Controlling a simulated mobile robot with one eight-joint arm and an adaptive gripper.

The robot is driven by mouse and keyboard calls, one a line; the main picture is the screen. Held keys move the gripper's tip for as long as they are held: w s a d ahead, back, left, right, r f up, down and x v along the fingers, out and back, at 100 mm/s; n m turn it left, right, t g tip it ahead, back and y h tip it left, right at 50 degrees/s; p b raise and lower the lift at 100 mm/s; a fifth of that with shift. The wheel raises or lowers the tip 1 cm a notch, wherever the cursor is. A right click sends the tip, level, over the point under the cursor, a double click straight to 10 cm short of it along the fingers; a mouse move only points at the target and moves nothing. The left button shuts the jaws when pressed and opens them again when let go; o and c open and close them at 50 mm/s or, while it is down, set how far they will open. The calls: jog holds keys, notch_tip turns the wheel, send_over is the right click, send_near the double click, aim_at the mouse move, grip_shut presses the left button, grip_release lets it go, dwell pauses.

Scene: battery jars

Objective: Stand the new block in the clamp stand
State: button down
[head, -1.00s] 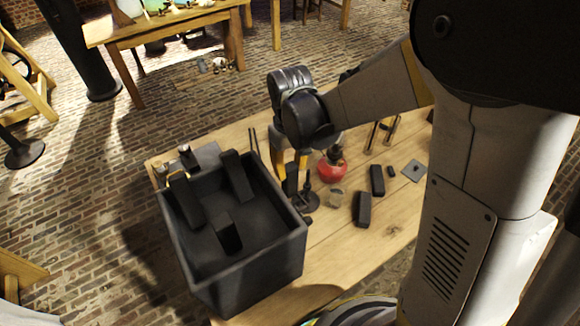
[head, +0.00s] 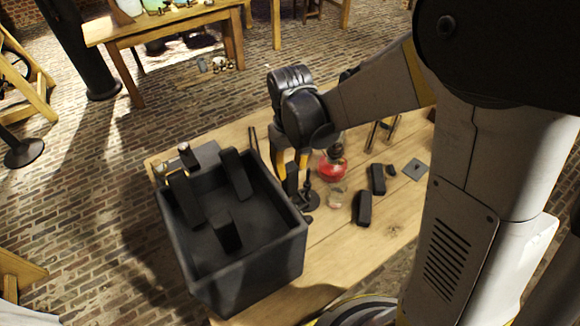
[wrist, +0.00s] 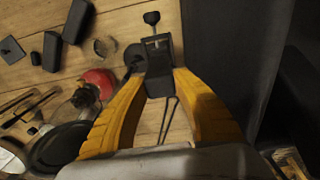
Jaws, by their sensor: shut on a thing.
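My gripper (head: 292,165) is shut on a dark, upright block (head: 291,183), held between the yellow fingers above the table. The block (wrist: 158,86) also shows between the fingertips in the wrist view. The dark clamp stand (head: 311,203), with a round base and thin rod, stands just beside the block, to its right in the head view. In the wrist view, the stand's screw knob (wrist: 151,18) shows just beyond the block. I cannot tell whether the block touches the clamp or is inside its jaws.
A large black jar (head: 262,262) holding several dark blocks stands close to the left of my gripper. A red-bodied lamp (head: 332,168), a glass cup (head: 337,194), two dark blocks (head: 364,207) and a grey plate (head: 415,169) lie to the right. The front right tabletop is clear.

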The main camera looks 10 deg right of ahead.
aim_at(290, 191)
jog(key=shift+f, duration=0.2)
jog(key=shift+f+b, duration=0.35)
jog(key=shift+b, duration=0.15)
jog(key=shift+f+b, duration=4.2)
jog(key=shift+f, duration=0.65)
jog(key=c, duration=1)
grip_release()
notch_tip(290, 191, up, 12)
jog(key=shift+r, duration=0.1)
jog(key=shift+s, duration=0.1)
